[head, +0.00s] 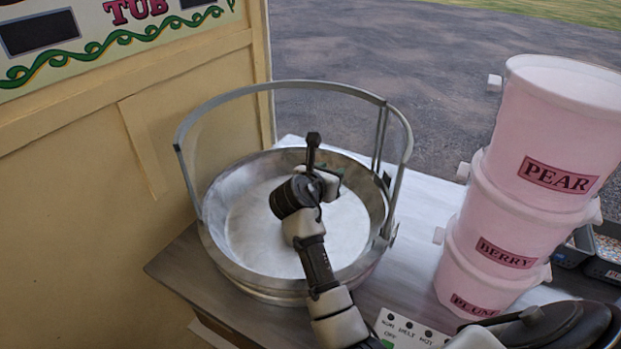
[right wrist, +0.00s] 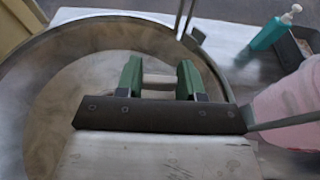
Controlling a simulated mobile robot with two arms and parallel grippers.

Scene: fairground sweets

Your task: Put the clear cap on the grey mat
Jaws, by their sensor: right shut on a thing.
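My right gripper (head: 328,182) is over the round metal bowl (head: 228,190), at the end of the arm that comes in from the bottom. In the right wrist view its green fingers (right wrist: 160,80) are shut on a short, pale, cylindrical piece (right wrist: 158,80). I cannot tell whether this piece is part of the clear cap. My wrist hides most of it in the head view. I cannot make out a grey mat in either view. My left gripper is not in view.
A clear guard with a metal rim (head: 325,84) stands around the bowl. Stacked pink tubs (head: 530,215) stand at the right on the counter (head: 418,262). A switch panel (head: 408,334) is in front. A teal pump bottle (right wrist: 272,32) is beyond the bowl.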

